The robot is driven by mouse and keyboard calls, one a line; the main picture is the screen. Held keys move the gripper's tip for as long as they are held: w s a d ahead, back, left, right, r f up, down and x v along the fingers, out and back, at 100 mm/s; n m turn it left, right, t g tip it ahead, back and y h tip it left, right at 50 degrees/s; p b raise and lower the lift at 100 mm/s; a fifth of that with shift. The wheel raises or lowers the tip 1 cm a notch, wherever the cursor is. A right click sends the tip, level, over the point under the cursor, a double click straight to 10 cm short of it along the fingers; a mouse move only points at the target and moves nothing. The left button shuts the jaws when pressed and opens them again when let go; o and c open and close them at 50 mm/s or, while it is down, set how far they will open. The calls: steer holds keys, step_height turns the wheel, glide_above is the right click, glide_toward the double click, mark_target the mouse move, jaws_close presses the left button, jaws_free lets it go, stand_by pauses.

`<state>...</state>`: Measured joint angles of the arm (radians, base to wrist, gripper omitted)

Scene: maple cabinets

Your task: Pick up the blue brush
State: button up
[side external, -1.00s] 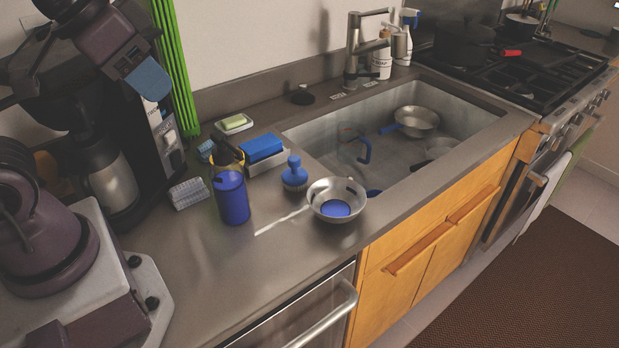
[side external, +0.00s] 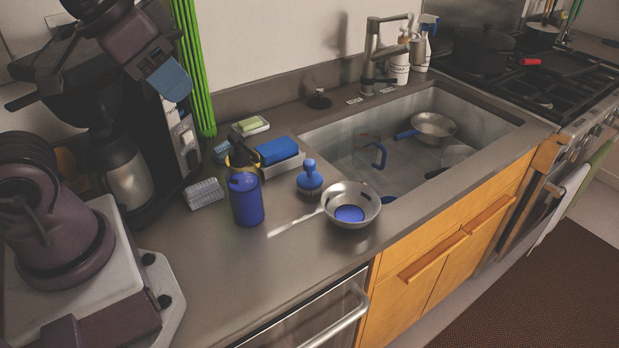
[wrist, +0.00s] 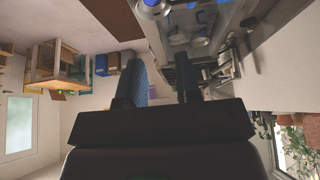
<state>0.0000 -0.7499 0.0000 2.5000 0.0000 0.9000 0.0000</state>
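The blue brush (side external: 310,179), small with a round knob on top, stands upright on the grey counter (side external: 220,285). It is between the metal strainer bowl (side external: 352,218) and the blue sponge (side external: 277,150), near the sink's left corner. My gripper (wrist: 160,82) shows two dark fingers with a clear gap between them in the wrist view, open and empty. In the side view my arm is folded at the upper left, and a blue end part (side external: 172,80) shows high above the counter, well away from the brush. I cannot clearly pick out the brush in the wrist view.
A soap dish (side external: 250,126) is behind. The sink (side external: 400,180) holds pans and a blue-handled item. The front left counter is clear.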

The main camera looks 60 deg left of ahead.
stand_by(0.3)
steer(key=o, duration=0.3)
steer(key=n+g, duration=0.6)
steer(key=n, duration=1.2)
glide_toward(309, 162)
steer(key=shift+s+f, duration=0.1)
steer(key=shift+f, duration=4.45)
